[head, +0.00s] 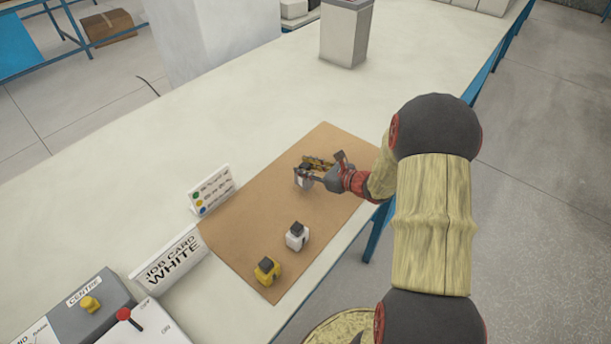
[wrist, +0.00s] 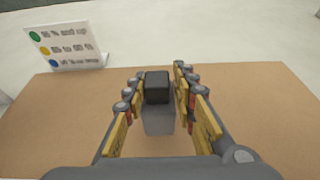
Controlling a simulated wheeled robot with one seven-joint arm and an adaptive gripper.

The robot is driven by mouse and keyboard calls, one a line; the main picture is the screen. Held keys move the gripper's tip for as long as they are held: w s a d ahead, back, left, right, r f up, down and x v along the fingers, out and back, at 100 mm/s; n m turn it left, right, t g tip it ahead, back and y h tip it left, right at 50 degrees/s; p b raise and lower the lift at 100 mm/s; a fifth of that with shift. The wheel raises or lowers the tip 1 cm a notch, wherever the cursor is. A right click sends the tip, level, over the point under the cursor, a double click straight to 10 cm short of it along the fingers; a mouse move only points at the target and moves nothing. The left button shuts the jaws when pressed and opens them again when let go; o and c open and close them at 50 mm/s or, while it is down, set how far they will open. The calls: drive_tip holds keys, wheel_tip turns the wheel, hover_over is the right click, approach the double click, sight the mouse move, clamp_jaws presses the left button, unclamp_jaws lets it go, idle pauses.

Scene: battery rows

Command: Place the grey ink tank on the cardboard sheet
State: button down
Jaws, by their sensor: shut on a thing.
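The grey ink tank (wrist: 158,118) has a black cap and stands between the fingers of my gripper (wrist: 158,98) in the wrist view. My gripper is shut on it. In the head view my gripper (head: 312,176) is over the upper part of the brown cardboard sheet (head: 245,210), and the tank (head: 302,182) is mostly hidden by the fingers. The tank looks upright and at or very near the sheet; I cannot tell whether it touches. The sheet also fills the lower wrist view (wrist: 50,125).
A white tank (head: 297,238) and a yellow tank (head: 266,272) stand on the sheet's near part. A legend card (head: 212,190) and a job card reading WHITE (head: 168,260) stand along its left edge. A switch box (head: 85,310) is at lower left.

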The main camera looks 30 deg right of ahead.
drive_tip(key=shift+f+b, duration=0.55)
drive_tip(key=shift+f, duration=0.95)
drive_tip(key=c, duration=1.5)
unclamp_jaws()
drive_tip(key=shift+f, duration=0.15)
drive_tip(key=shift+o, duration=0.2)
